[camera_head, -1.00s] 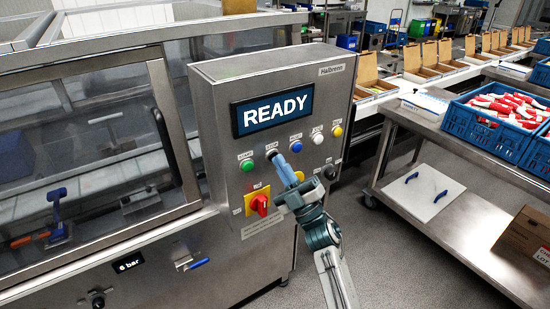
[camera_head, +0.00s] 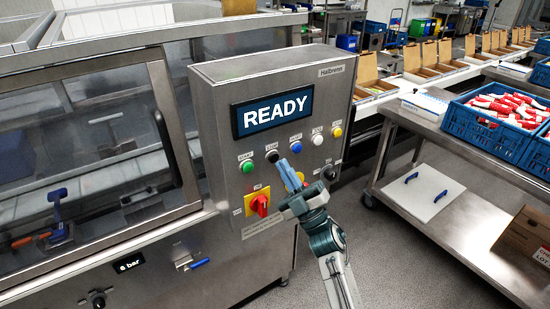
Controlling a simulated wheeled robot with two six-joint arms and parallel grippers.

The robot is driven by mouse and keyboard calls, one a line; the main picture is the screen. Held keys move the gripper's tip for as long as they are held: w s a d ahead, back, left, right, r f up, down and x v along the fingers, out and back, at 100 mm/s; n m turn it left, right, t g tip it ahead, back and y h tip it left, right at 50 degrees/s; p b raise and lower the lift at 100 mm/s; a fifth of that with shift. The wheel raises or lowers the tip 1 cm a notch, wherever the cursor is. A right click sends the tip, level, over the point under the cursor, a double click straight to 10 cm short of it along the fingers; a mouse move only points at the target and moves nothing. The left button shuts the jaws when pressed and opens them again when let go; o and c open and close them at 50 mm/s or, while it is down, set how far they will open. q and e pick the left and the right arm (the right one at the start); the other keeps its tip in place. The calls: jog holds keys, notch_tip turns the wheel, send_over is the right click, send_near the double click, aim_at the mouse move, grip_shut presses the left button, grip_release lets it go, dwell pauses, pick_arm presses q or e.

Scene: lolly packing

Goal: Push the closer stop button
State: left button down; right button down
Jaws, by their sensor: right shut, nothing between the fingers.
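The control panel (camera_head: 225,110) on the steel machine has a screen (camera_head: 272,110) that reads READY. Under the screen sit a green button (camera_head: 247,166), a black button labelled STOP (camera_head: 272,156), a blue button (camera_head: 296,147), a white button (camera_head: 317,139) and a yellow button (camera_head: 337,131). A red rotary switch on a yellow plate (camera_head: 251,208) is below. My right gripper (camera_head: 286,166) is shut and empty. Its blue fingertips show just below and right of the black button, with a small gap in the picture. My left gripper is not in view.
A small black knob (camera_head: 328,173) is on the panel right of my gripper. A steel cart (camera_head: 440,225) at right carries a blue crate (camera_head: 484,133) of red and white items. A conveyor with open cardboard boxes (camera_head: 426,72) runs behind.

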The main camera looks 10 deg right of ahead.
jog(key=shift+s, duration=0.1)
jog(key=shift+s+d, duration=0.25)
jog(key=shift+s, duration=0.5)
jog(key=shift+s+d, duration=0.3)
jog(key=shift+s, duration=0.45)
jog(key=shift+s+d, duration=0.25)
jog(key=shift+s, duration=0.5)
